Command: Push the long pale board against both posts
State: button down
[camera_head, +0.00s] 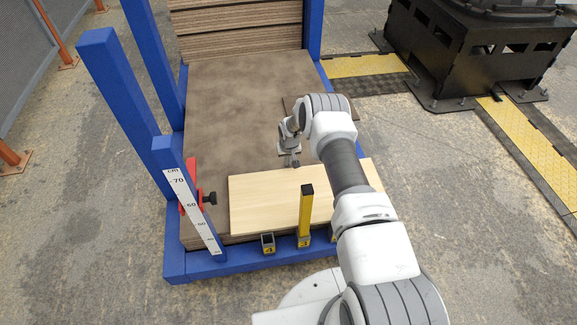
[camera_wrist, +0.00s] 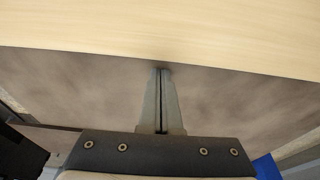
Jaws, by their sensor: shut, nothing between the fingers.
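The long pale board (camera_head: 262,198) lies flat on the brown sheet at the near side of the blue rack. It also fills the top of the wrist view (camera_wrist: 160,25). One yellow post (camera_head: 306,212) stands upright at the board's near edge; I cannot tell whether they touch. In the wrist view the fingertips (camera_wrist: 161,71) are at or very near that edge; contact is unclear.
Empty sockets (camera_head: 268,243) line the rack's near side. A red clamp with a black knob (camera_head: 210,198) and a white scale (camera_head: 190,208) are left of the board. Blue uprights (camera_head: 120,95) rise at left. The brown sheet (camera_head: 230,110) beyond the board is mostly bare.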

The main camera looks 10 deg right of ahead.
jog(key=shift+w+r, duration=0.1)
jog(key=shift+w, duration=0.1)
jog(key=w+p+v, duration=0.1)
jog(key=p+v, duration=0.2)
jog(key=v, duration=0.3)
jog(key=shift+w+r, duration=0.2)
jog(key=shift+r, duration=0.4)
